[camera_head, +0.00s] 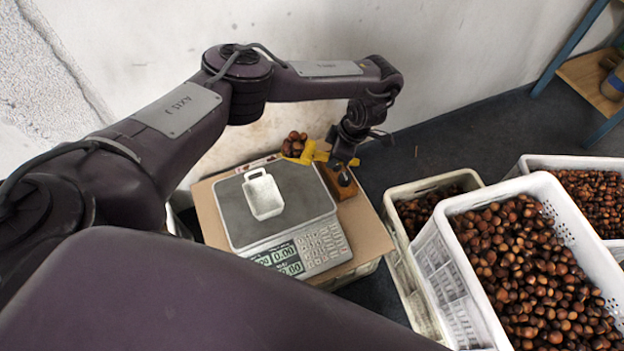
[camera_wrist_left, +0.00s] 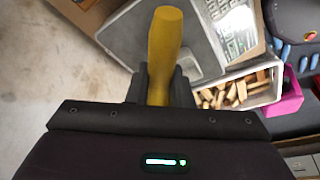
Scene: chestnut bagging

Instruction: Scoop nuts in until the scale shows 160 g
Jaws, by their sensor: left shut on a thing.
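My left gripper (camera_head: 338,158) is shut on the handle of a yellow scoop (camera_head: 308,155). The handle (camera_wrist_left: 165,45) also shows between the fingers in the left wrist view. Several brown nuts (camera_head: 294,144) are heaped in the scoop, held up behind the scale's upper right side. The scale (camera_head: 225,207) has a white open container (camera_head: 263,195) on its grey plate. The readable part of its display (camera_head: 284,252) shows 0.00. The inside of the container looks empty. My right gripper is not in view.
A large white crate (camera_head: 459,268) full of nuts stands at the right, with other nut crates beside it. A wooden block (camera_head: 337,184) sits right of the scale on the cardboard-topped stand (camera_head: 362,238). The left wrist view shows a box of wooden pieces (camera_wrist_left: 232,94).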

